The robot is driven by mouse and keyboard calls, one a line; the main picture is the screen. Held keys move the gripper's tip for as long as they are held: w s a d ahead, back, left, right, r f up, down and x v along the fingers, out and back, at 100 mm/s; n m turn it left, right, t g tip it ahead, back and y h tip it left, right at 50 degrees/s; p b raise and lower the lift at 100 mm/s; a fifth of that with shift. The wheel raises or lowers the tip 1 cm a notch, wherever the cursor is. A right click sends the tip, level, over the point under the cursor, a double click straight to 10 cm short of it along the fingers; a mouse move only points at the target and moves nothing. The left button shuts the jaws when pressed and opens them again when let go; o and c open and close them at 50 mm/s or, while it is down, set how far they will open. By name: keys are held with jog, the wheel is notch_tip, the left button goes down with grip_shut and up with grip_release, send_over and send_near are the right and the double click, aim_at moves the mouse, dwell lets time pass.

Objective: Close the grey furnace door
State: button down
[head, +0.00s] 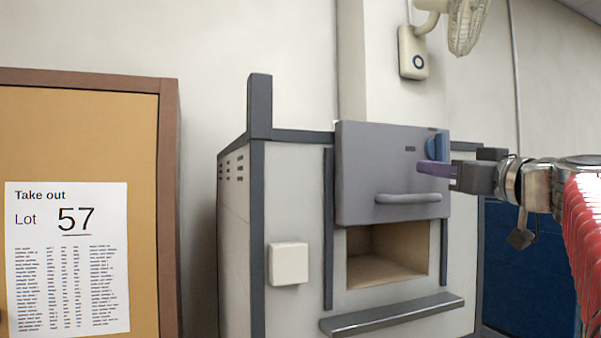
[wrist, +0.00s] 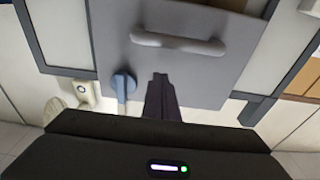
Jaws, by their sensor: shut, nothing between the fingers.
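The grey furnace door (head: 390,160) is raised on the front of the furnace (head: 295,215), and the chamber opening (head: 390,252) shows below it. A bar handle (head: 408,198) runs across the door's lower part. A blue knob (head: 435,147) sits near its upper right. In the wrist view, which looks upside down, I see the door (wrist: 185,70), its handle (wrist: 178,42) and the knob (wrist: 123,84). My gripper (head: 422,167) is shut and empty, in front of the door just below the knob; its fingers also show in the wrist view (wrist: 160,80). I cannot tell whether they touch the door.
A metal ledge (head: 392,315) juts out below the opening. A white box (head: 289,263) is on the furnace front at left. A board with a "Lot 57" sheet (head: 68,257) stands further left. A fan (head: 465,25) hangs on the wall above right.

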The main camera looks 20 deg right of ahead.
jog(key=shift+s+f, duration=0.2)
jog(key=shift+f, duration=1.75)
